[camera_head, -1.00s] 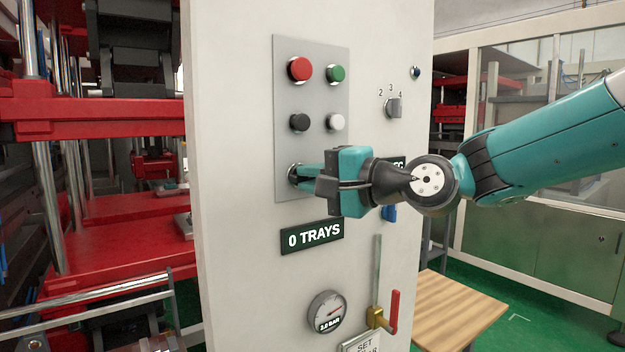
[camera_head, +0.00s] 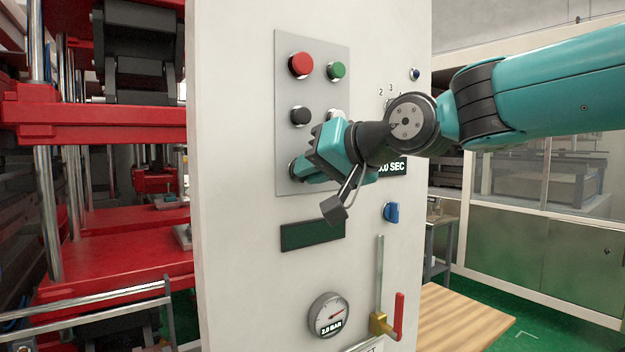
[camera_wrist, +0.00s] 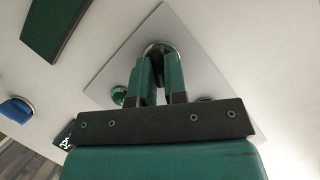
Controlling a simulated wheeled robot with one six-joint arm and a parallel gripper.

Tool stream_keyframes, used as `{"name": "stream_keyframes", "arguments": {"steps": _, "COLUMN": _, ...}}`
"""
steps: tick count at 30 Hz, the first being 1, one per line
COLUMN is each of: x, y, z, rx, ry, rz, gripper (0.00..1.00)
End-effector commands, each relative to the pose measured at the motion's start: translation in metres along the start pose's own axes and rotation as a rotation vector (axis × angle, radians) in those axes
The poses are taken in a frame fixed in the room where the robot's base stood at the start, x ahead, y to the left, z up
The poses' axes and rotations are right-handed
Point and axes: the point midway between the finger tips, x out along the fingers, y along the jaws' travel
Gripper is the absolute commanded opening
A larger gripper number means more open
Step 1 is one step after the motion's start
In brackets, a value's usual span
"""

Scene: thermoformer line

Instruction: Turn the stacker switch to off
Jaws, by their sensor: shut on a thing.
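My gripper (camera_head: 303,172) is at the lower left of the grey button panel (camera_head: 312,60), its teal fingers shut on a switch (camera_head: 293,168) there. In the head view only part of the switch's metal collar shows; the fingers hide the rest. In the wrist view the fingertips of my gripper (camera_wrist: 160,62) sit against the round metal collar of the switch (camera_wrist: 158,47), one on each side. My wrist is rolled over. The display (camera_head: 312,235) below the panel is dark.
Red (camera_head: 301,65), green (camera_head: 336,71) and black (camera_head: 300,116) buttons are above my gripper. A blue knob (camera_head: 391,212), a gauge (camera_head: 328,315) and a red-handled lever (camera_head: 398,315) are lower on the white cabinet. Red press machinery (camera_head: 100,122) stands at left.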

Motion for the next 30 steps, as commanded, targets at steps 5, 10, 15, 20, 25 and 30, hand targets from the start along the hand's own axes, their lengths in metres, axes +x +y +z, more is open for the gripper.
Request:
{"name": "stream_keyframes", "arguments": {"steps": 5, "x": 0.0016, "y": 0.0003, "z": 0.0042, "rx": -0.153, "ry": -0.003, "rz": 0.063, "gripper": 0.00}}
{"name": "stream_keyframes", "arguments": {"steps": 10, "x": 0.0015, "y": -0.0008, "z": 0.0040, "rx": -0.288, "ry": -0.003, "rz": 0.119, "gripper": 0.00}}
{"name": "stream_keyframes", "arguments": {"steps": 15, "x": 0.0016, "y": -0.0014, "z": 0.0040, "rx": -0.398, "ry": -0.004, "rz": 0.166, "gripper": 0.00}}
{"name": "stream_keyframes", "arguments": {"steps": 20, "x": 0.0015, "y": -0.0017, "z": 0.0038, "rx": -0.475, "ry": -0.005, "rz": 0.198, "gripper": 0.00}}
{"name": "stream_keyframes", "arguments": {"steps": 25, "x": 0.0013, "y": -0.0019, "z": 0.0031, "rx": -0.525, "ry": -0.004, "rz": 0.220, "gripper": 0.00}}
{"name": "stream_keyframes", "arguments": {"steps": 30, "x": 0.0012, "y": -0.0021, "z": 0.0027, "rx": -0.548, "ry": -0.004, "rz": 0.230, "gripper": 0.00}}
